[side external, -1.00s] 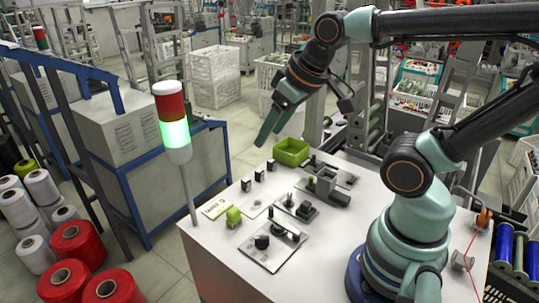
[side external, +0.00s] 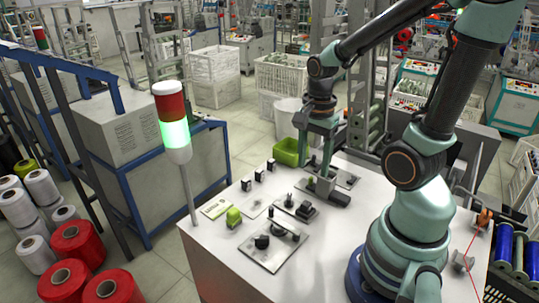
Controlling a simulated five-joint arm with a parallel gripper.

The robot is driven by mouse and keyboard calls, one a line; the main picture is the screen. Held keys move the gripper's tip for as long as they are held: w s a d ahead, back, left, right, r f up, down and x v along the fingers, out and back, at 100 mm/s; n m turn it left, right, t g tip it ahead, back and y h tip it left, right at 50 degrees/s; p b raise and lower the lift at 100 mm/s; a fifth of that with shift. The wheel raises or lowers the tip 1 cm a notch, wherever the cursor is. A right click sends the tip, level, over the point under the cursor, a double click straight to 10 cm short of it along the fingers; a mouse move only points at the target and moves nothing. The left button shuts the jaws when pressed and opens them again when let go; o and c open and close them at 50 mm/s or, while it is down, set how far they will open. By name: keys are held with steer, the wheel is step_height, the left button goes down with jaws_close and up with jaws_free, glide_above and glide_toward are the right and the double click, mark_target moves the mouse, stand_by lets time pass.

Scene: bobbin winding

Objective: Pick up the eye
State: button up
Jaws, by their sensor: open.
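I cannot pick out the eye for certain; several small dark parts stand on the white table (side external: 215,262), too small to identify. My gripper (side external: 314,170) points down, open, over the back part of the table, just right of the green bin (side external: 286,151). Its fingers are apart and I see nothing held between them. One finger is close to a grey block fixture (side external: 333,196) and hides part of it; I cannot tell if they touch.
A small green part (side external: 233,216) stands near the table's left edge. A metal plate with dark knobs (side external: 272,245) lies at the front. A signal lamp (side external: 173,120) rises beside the table's left edge. An orange part (side external: 483,217) with a red thread is at the right.

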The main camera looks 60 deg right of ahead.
glide_above(307, 203)
steer(key=f, duration=0.6)
steer(key=shift+s+d+f, duration=0.1)
steer(key=shift+s+f, duration=0.1)
steer(key=shift+s, duration=0.05)
steer(key=shift+w+a+f, duration=0.1)
steer(key=shift+w+f, duration=0.05)
steer(key=shift+f, duration=1.25)
steer(key=shift+w+a+f, duration=0.1)
steer(key=shift+f, duration=1.25)
jaws_close()
